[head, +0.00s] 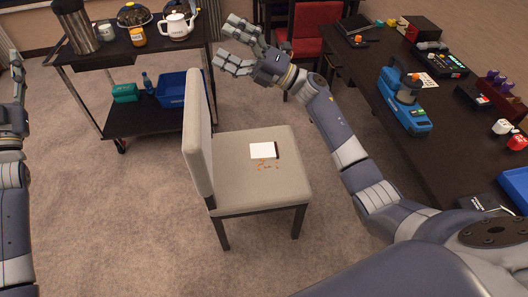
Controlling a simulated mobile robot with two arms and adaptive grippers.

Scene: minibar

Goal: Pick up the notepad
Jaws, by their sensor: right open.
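A white notepad (262,150) lies flat on the beige seat of a chair (235,185). Small orange-brown bits (267,165) lie on the seat just in front of it. My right gripper (227,42) is open and empty, its fingers spread toward the left. It is beyond the chair, above and past the notepad in the picture, and does not touch it. My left gripper (16,75) shows only partly at the left edge, far from the chair; its jaws cannot be made out.
A dark cart (135,55) at the back left holds a teapot (178,25), jars and a blue bin (183,88). A dark table (380,110) on the right carries a blue machine (403,100) and small items. A red chair (318,45) stands behind. Carpet left of the beige chair is clear.

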